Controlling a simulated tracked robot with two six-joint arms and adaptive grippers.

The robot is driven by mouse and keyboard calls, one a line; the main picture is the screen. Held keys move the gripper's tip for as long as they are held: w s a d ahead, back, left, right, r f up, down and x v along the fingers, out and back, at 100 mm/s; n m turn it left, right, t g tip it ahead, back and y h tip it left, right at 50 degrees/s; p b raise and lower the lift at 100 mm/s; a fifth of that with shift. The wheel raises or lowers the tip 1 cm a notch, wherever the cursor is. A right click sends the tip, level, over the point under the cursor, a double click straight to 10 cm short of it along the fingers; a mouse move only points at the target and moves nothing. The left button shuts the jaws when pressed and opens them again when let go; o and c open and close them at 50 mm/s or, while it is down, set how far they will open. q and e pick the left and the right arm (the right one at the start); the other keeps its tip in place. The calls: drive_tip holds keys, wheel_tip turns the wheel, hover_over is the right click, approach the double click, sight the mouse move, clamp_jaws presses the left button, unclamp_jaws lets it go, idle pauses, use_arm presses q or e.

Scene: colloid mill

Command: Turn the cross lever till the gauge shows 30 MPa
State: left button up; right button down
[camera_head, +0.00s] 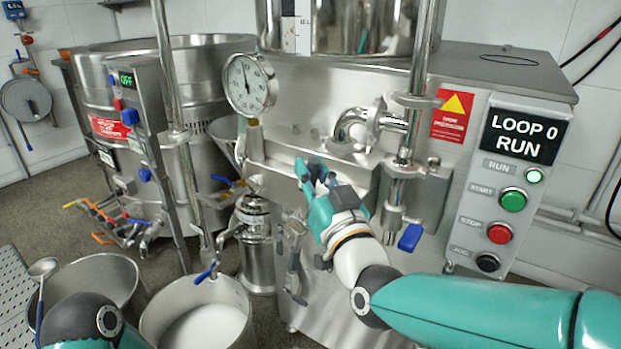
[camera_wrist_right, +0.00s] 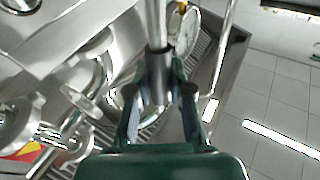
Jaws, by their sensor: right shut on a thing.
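The round pressure gauge (camera_head: 250,84) with a white dial stands on the mill's left side, its needle pointing about straight up; its figures are too small to read. My right gripper (camera_head: 312,172) is in front of the mill, below and right of the gauge. In the right wrist view my right gripper (camera_wrist_right: 160,100) is shut on a dark grey bar that looks like an arm of the cross lever (camera_wrist_right: 156,50). The rest of the lever is hard to make out in the head view. Part of the gauge shows there too (camera_wrist_right: 186,32). My left gripper is outside the head view.
A control panel (camera_head: 520,180) reading "LOOP 0 RUN" is at the right. A curved steel pipe (camera_head: 350,122) and a blue-handled valve (camera_head: 410,237) lie close to my right gripper. A steel bucket with white contents (camera_head: 240,290) stands below left.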

drive_tip(key=c, duration=1)
unclamp_jaws()
drive_tip(key=shift+c, duration=0.2)
drive_tip(key=v, duration=1.2)
